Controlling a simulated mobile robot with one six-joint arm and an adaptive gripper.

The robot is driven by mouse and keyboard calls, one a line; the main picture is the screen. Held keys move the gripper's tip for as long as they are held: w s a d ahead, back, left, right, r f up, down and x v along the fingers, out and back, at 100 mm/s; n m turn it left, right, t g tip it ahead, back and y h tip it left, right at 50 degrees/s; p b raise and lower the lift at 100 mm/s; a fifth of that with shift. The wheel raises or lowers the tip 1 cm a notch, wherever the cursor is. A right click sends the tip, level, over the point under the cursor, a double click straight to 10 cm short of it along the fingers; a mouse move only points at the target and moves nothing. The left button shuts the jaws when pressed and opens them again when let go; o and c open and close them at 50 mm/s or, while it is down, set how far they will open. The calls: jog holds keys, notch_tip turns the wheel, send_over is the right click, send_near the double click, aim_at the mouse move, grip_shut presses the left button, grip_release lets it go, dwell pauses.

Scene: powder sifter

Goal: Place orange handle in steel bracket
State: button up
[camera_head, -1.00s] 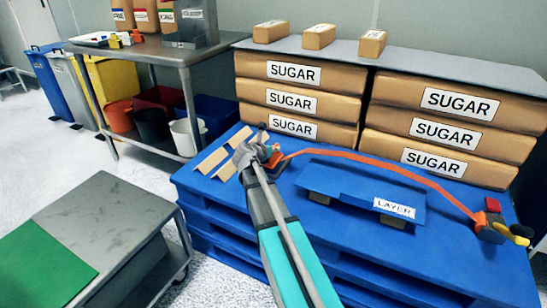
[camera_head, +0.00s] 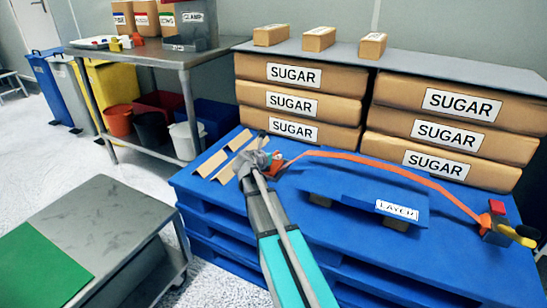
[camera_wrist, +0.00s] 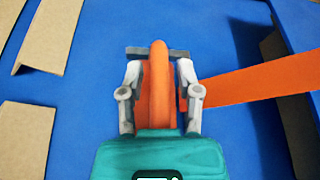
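The orange handle (camera_wrist: 157,95) stands between the two grey fingers of my gripper (camera_wrist: 158,78) in the wrist view. The fingers are close to its sides; whether they touch it is unclear. A short grey metal bar (camera_wrist: 133,53) crosses near the handle's rounded far end; I cannot tell whether it is the steel bracket. In the head view my gripper (camera_head: 258,161) is low over the left part of the blue pallet (camera_head: 330,250) and hides most of the handle. A red-orange bit (camera_head: 277,158) shows beside it.
An orange strap (camera_head: 385,167) runs right to a yellow-handled buckle (camera_head: 500,228). A raised blue panel marked LAYER (camera_head: 350,195) lies below the strap. Cardboard strips (camera_head: 222,156) lie left of my gripper. SUGAR bags (camera_head: 290,100) are stacked behind. A metal cart (camera_head: 100,220) stands left.

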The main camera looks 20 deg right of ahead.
jog(key=shift+r, duration=0.1)
dwell(0.4)
jog(key=shift+a+r, duration=0.1)
jog(key=shift+r, duration=0.05)
jog(key=p+v, duration=0.4)
jog(key=v, duration=0.7)
jog(key=shift+s+a+p, duration=0.25)
jog(key=shift+a+p, duration=0.05)
jog(key=shift+p, duration=0.1)
jog(key=shift+r, duration=0.1)
